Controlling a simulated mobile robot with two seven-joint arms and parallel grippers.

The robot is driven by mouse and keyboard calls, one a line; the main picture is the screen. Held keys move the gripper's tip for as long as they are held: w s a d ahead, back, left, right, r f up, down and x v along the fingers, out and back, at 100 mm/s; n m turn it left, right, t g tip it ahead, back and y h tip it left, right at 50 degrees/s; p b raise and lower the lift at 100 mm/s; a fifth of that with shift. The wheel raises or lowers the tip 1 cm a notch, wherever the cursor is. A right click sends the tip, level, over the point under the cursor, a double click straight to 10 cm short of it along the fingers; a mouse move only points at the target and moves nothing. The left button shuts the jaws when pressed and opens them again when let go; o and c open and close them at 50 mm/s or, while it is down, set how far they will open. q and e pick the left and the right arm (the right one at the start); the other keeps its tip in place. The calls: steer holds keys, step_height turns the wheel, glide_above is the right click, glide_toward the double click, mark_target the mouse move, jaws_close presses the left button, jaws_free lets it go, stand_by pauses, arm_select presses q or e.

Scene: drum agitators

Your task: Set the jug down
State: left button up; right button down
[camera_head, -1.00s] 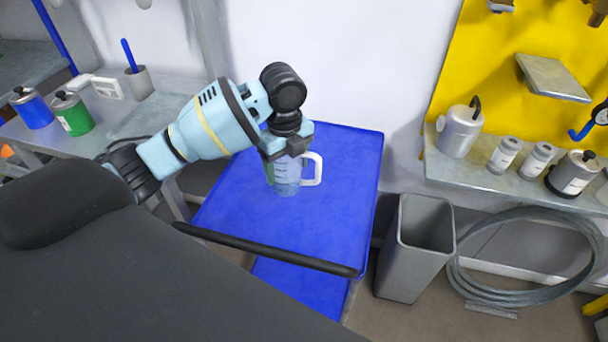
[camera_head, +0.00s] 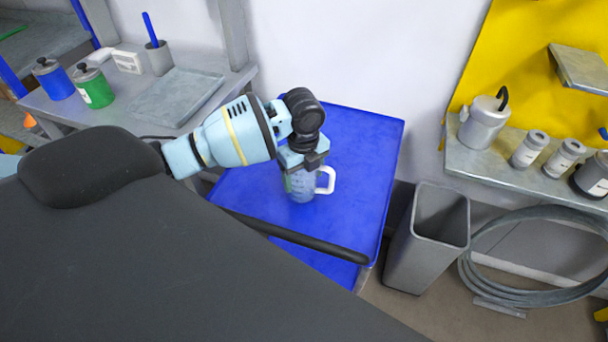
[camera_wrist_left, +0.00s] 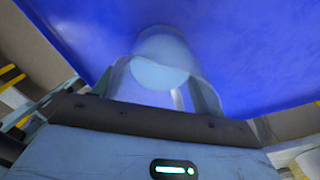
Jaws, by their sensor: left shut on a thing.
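The clear jug (camera_head: 301,186) with a white handle is over the blue top of a cart (camera_head: 362,150) in the head view. My left gripper (camera_head: 303,163) is shut on the jug from above, near its rim. The jug looks upright; whether its base touches the blue top I cannot tell. In the left wrist view the jug (camera_wrist_left: 165,72) shows beyond the gripper's edge, against the blue surface (camera_wrist_left: 255,50). The gripper hides the jug's upper part. My right gripper is not in view.
A black bar (camera_head: 300,238) crosses the cart's near side. A grey bin (camera_head: 428,240) and coiled hose (camera_head: 535,255) stand to the right. A bench on the left holds a blue can (camera_head: 54,80), a green can (camera_head: 94,88) and a grey tray (camera_head: 176,97). The blue top around the jug is clear.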

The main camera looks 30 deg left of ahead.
arm_select(q)
steer(key=shift+f, duration=0.35)
steer(key=o, duration=1.1)
steer(key=shift+o, duration=0.2)
step_height(320, 180, up, 12)
steer(key=p, duration=0.1)
steer(key=shift+r, duration=0.15)
steer(key=shift+s, duration=0.1)
